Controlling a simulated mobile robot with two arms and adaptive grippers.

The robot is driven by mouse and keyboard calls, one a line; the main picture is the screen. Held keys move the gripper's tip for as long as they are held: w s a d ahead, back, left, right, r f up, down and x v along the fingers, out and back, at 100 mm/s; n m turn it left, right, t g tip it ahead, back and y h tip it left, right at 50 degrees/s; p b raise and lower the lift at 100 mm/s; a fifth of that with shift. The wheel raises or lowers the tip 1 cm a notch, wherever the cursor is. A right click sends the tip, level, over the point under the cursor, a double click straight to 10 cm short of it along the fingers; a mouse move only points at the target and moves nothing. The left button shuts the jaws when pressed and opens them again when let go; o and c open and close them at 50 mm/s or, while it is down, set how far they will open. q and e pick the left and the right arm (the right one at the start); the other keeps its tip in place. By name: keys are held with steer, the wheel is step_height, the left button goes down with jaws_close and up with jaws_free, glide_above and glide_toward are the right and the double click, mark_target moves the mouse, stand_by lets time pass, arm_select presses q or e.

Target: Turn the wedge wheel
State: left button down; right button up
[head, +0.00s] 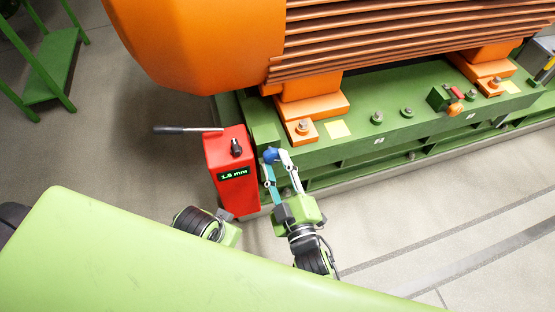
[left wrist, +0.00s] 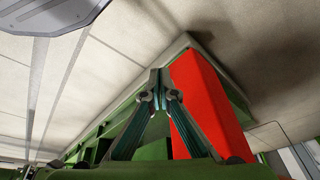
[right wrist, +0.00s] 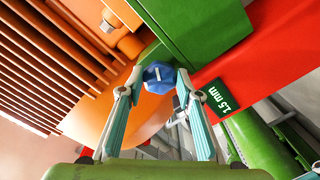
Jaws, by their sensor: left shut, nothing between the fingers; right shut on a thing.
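The wedge wheel is a blue knob (head: 270,155) at the green frame's edge, beside the red box. It also shows in the right wrist view (right wrist: 158,77) with a pale mark across its face. My right gripper (head: 277,158) is shut on it, one finger on each side. The red box (head: 225,160) has a dark display (head: 233,174) that seems to read 1.5 mm. My left gripper (left wrist: 158,78) is shut and empty, near the lower part of the red box (left wrist: 205,100). In the head view it is largely hidden behind my own body.
A large orange motor (head: 210,50) stands on the green frame (head: 350,155), with bolts and orange feet. A grey lever (head: 185,130) sticks out left from the red box. A green step stand (head: 50,70) is at the far left. Floor at the lower right is clear.

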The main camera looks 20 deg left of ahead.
steer(key=m+p, duration=0.2)
steer(key=m, duration=0.2)
steer(key=shift+a+r+m+p, duration=0.1)
steer(key=shift+m+p, duration=0.2)
steer(key=shift+p, duration=0.05)
steer(key=m+p, duration=0.2)
steer(key=m, duration=0.3)
steer(key=shift+s+a+m, duration=0.1)
steer(key=shift+m, duration=0.3)
arm_select(q)
steer(key=s+f, duration=0.3)
steer(key=f, duration=0.6)
steer(key=s+f+g, duration=0.1)
steer(key=s+f, duration=0.2)
steer(key=f, duration=0.7)
steer(key=shift+s+a+p, duration=0.4)
steer(key=shift+p, duration=0.05)
arm_select(e)
steer(key=shift+m, duration=1)
arm_select(q)
steer(key=shift+f, duration=0.15)
arm_select(e)
steer(key=o, duration=1.1)
arm_select(q)
steer(key=shift+s, duration=0.1)
arm_select(e)
steer(key=shift+s+f, duration=0.1)
steer(key=shift+f, duration=0.1)
